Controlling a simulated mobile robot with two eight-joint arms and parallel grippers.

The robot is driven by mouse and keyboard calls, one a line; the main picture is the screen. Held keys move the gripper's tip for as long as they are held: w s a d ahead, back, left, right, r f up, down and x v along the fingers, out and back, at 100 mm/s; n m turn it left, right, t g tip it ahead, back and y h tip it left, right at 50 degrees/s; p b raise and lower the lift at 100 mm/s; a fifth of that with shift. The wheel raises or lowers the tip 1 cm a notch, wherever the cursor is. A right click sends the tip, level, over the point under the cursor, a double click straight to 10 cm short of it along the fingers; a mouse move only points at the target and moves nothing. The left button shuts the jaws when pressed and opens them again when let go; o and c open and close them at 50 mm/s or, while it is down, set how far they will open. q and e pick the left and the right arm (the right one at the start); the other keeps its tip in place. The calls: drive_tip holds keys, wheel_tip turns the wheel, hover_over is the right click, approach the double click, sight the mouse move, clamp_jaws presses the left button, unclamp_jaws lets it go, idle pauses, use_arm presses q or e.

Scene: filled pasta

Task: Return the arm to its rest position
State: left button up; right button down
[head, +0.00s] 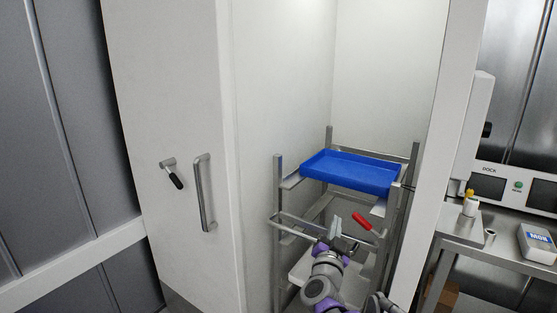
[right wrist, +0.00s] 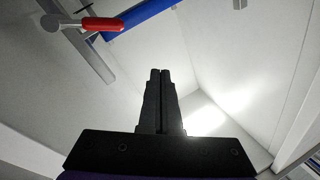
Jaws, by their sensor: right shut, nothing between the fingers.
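My right gripper (head: 337,223) is at the lower middle of the head view, in front of the metal rack (head: 278,190) and below the blue tray (head: 350,172). In the right wrist view its two fingers (right wrist: 160,75) are together with nothing between them. A red handle (head: 364,221) is just to the right of the gripper in the head view; it also shows at the upper left of the right wrist view (right wrist: 102,24). The gripper is apart from it. My left gripper is not in view.
The rack stands inside a white cabinet with its door (head: 170,110) open on the left. A right-hand frame post (head: 440,150) is close to the rack. A steel table (head: 480,240) with a small bottle (head: 469,205) and a white container (head: 538,243) stands at the right.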

drive_tip(key=s+a+f+n+g+y+p, duration=0.1)
drive_tip(key=s+a+n+g+y+p, duration=0.15)
drive_tip(key=s+n+y, duration=0.4)
drive_tip(key=s+a+f+n+g+y+p, duration=0.1)
drive_tip(key=s+a+n+g+y+p, duration=0.15)
drive_tip(key=s, duration=0.75)
use_arm(q)
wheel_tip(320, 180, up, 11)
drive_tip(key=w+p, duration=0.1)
drive_tip(key=p, duration=0.2)
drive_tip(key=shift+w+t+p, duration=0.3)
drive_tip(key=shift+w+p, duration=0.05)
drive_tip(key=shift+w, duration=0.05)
use_arm(e)
drive_tip(key=s+d+f+g+h, duration=0.1)
drive_tip(key=s+f+g, duration=0.3)
drive_tip(key=s, duration=0.7)
drive_tip(key=s+d+f+g+h, duration=0.1)
drive_tip(key=s+d+f+g, duration=0.3)
drive_tip(key=s+f, duration=0.3)
drive_tip(key=s, duration=0.3)
drive_tip(key=shift+s+f+n+h, duration=0.3)
drive_tip(key=shift+s+f, duration=0.05)
drive_tip(key=shift+f, duration=0.05)
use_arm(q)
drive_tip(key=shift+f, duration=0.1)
use_arm(e)
drive_tip(key=shift+d, duration=0.1)
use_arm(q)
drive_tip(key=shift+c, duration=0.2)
